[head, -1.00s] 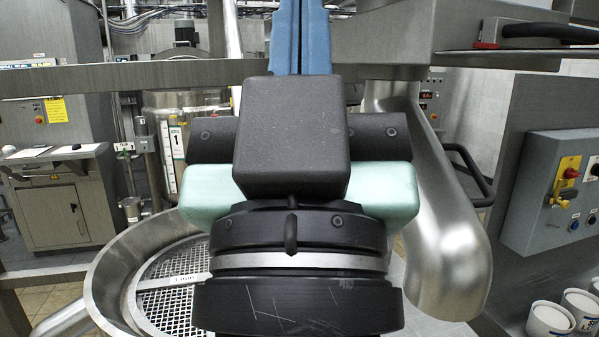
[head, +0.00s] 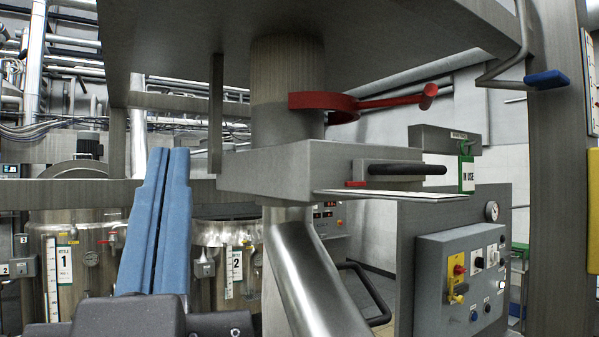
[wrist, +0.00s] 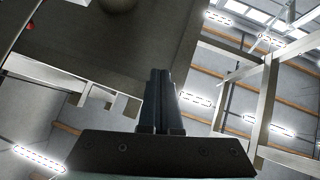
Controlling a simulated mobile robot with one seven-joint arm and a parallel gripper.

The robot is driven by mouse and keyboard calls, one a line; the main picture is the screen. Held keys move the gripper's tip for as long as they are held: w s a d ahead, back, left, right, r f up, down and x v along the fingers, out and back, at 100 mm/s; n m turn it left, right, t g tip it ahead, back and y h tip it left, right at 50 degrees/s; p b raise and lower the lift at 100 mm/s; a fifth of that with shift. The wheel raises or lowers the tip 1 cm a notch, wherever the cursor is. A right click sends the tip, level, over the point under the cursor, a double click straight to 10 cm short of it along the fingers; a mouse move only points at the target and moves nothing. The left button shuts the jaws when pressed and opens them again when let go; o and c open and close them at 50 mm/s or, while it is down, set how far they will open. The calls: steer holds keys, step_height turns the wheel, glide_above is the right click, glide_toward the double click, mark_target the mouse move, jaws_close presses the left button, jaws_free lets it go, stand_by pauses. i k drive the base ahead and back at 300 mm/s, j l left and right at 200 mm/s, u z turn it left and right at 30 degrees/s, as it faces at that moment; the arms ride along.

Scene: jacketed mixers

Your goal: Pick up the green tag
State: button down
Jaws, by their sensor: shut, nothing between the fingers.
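The green tag (head: 466,174), with a white "IN USE" label, hangs upright at the right of centre in the head view. It hangs near a small grey bracket (head: 445,138), beyond the right end of a flat plate. My gripper (head: 168,152) is at the left in the head view, its long blue fingers closed together and pointing up. It is empty and well to the left of the tag, not touching it. In the wrist view the closed fingers (wrist: 158,75) show dark, and the tag is not seen there.
A grey gate housing (head: 290,172) with a black handle (head: 407,169) and thin plate lies between my gripper and the tag. A red clamp ring (head: 325,104) sits above it, a steel chute (head: 312,275) below. A control box (head: 462,280) stands below the tag.

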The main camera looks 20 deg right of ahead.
mark_target(465, 162)
steer(key=l+u, duration=0.1)
steer(key=u, duration=0.35)
steer(key=l+u, duration=0.1)
steer(key=u, duration=0.35)
steer(key=k+l+u, duration=0.1)
steer(key=u, duration=0.35)
steer(key=k+l+u, duration=0.15)
steer(key=u, duration=0.3)
steer(key=k+l+u, duration=0.1)
steer(key=u, duration=0.35)
steer(key=k+u, duration=0.2)
steer(key=u, duration=0.25)
steer(key=k+z, duration=0.25)
steer(key=k+l+z, duration=0.1)
steer(key=z, duration=0.2)
steer(key=l+z, duration=0.1)
steer(key=z, duration=0.35)
steer(key=k+l+z, duration=0.1)
steer(key=z, duration=0.35)
steer(key=l+z, duration=0.1)
steer(key=z, duration=0.35)
steer(key=l+z, duration=0.1)
steer(key=z, duration=0.35)
steer(key=l+z, duration=0.1)
steer(key=z, duration=0.35)
